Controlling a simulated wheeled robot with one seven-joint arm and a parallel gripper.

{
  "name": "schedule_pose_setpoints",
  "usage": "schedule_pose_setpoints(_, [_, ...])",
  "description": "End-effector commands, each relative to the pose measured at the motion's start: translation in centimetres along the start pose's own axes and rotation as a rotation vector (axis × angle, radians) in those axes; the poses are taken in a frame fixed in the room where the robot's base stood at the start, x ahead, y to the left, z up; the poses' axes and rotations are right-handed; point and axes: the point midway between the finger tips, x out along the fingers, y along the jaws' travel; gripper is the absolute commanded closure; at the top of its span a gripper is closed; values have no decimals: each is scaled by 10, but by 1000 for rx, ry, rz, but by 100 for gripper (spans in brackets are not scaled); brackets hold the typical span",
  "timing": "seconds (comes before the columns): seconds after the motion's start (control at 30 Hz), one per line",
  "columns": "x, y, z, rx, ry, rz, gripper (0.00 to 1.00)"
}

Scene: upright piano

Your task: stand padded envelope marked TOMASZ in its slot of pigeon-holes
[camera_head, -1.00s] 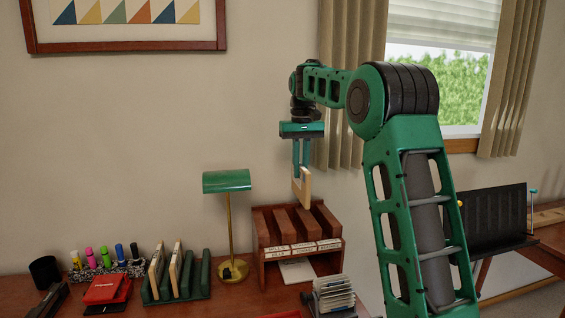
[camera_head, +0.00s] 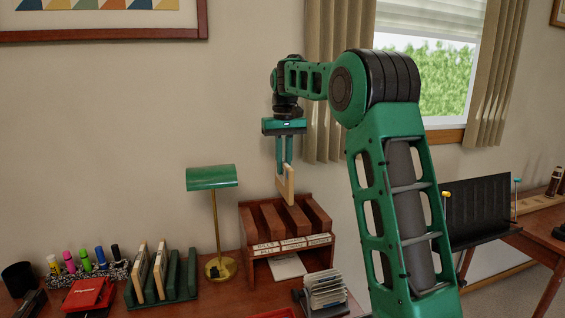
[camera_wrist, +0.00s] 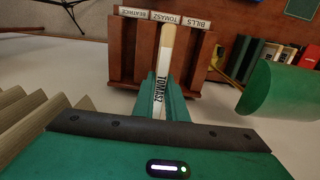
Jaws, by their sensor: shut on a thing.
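My gripper (camera_head: 285,166) is shut on the padded envelope (camera_head: 288,188), a thin cream slab held upright. In the wrist view, the envelope (camera_wrist: 168,48) shows edge-on between the fingers, with TOMASZ on its edge. The wooden pigeon-holes (camera_head: 246,222) stand on the desk below it, with upright dividers and name labels along the front.
A green desk lamp (camera_head: 212,180) stands left of the pigeon-holes; its shade is close by in the wrist view (camera_wrist: 280,100). A green rack (camera_head: 176,284) with cream slabs is farther left. A card file (camera_head: 326,290) stands in front on the right.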

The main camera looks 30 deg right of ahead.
Motion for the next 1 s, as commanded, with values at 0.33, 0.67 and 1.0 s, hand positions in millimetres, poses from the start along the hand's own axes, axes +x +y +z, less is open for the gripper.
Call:
schedule_pose_setpoints(0.33, [30,0,0,0,-1,0,100])
schedule_pose_setpoints(0.67, [58,0,1,0,-1,0,100])
schedule_pose_setpoints(1.0, [87,0,1,0,-2,0,100])
